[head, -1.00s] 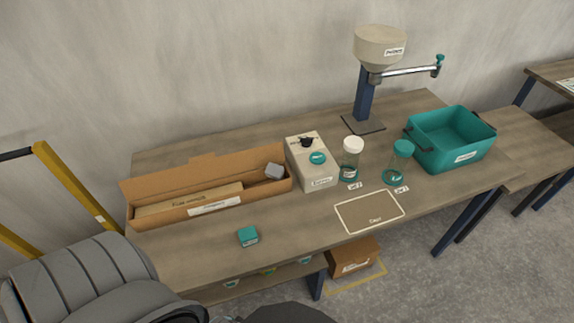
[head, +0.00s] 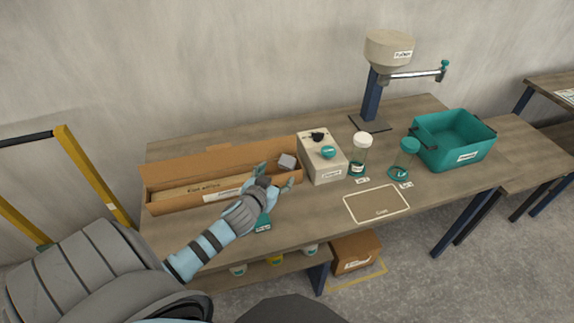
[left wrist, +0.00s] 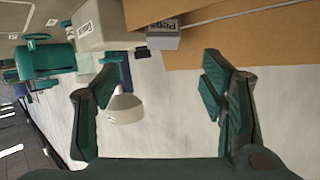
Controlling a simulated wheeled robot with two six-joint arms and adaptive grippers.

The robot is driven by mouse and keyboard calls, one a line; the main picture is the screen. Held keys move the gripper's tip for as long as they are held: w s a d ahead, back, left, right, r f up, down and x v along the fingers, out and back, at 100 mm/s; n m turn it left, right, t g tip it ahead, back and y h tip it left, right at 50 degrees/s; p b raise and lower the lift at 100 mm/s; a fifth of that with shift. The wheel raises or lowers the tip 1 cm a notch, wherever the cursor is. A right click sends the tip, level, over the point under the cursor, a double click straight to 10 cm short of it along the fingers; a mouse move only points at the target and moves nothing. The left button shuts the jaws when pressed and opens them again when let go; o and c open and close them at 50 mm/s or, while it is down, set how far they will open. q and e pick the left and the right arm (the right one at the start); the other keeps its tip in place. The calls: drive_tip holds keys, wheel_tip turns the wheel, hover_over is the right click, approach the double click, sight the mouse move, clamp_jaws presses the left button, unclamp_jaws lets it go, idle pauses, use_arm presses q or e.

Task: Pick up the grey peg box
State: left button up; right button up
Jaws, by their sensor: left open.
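The grey peg box (head: 287,160) is a small block at the right end of a long open cardboard carton (head: 220,149). In the left wrist view the peg box (left wrist: 163,39) shows a label reading "Pegs" and lies beyond the fingertips, at the top between them. My left gripper (head: 277,176) is open and empty, just in front of the carton's right end, close to the peg box but apart from it. Its two teal fingers (left wrist: 160,78) are spread wide in the wrist view. My right gripper is not in view.
Two jars (head: 361,150) and a teal bin (head: 457,139) are further right. A small teal block (head: 263,222) is partly hidden by my left arm. An outlined mat (head: 377,204) lies bare at front.

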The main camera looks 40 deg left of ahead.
sight(287, 162)
use_arm(q)
drive_tip(key=b+x, duration=0.2)
drive_tip(key=x, duration=0.8)
drive_tip(key=shift+a+f, duration=0.1)
drive_tip(key=shift+a, duration=0.1)
drive_tip(key=c, duration=1.4)
